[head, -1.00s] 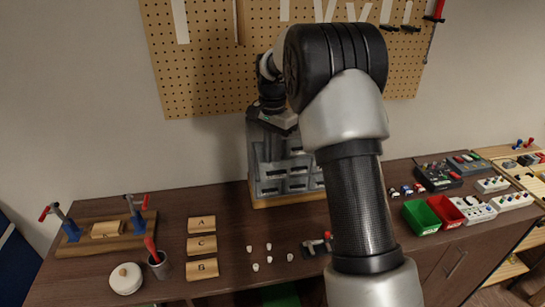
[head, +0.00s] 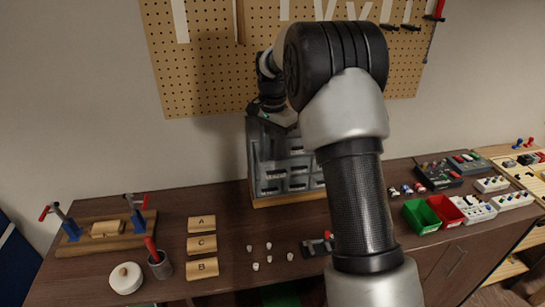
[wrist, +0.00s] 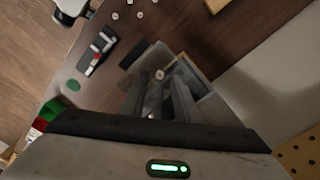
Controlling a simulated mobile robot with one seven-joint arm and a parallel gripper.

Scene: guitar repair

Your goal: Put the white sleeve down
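A small white sleeve (wrist: 159,74) shows at the tips of my gripper (wrist: 160,84) in the wrist view, centred between the fingers. The fingers look closed on it, high above the bench. In the head view my gripper is largely hidden by my own arm, in front of the grey drawer cabinet (head: 258,165); the held sleeve cannot be seen there. Several similar small white pieces (head: 268,245) stand apart on the bench, in front of the cabinet.
The brown bench (head: 120,215) has wooden blocks marked A (head: 201,223), C (head: 202,244) and B (head: 202,268). A round white pot (head: 126,278) and grey cup (head: 161,268) stand left. A red-and-black tool (head: 318,246) lies right of the white pieces. Green (head: 421,217) and red (head: 445,210) bins stand further right.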

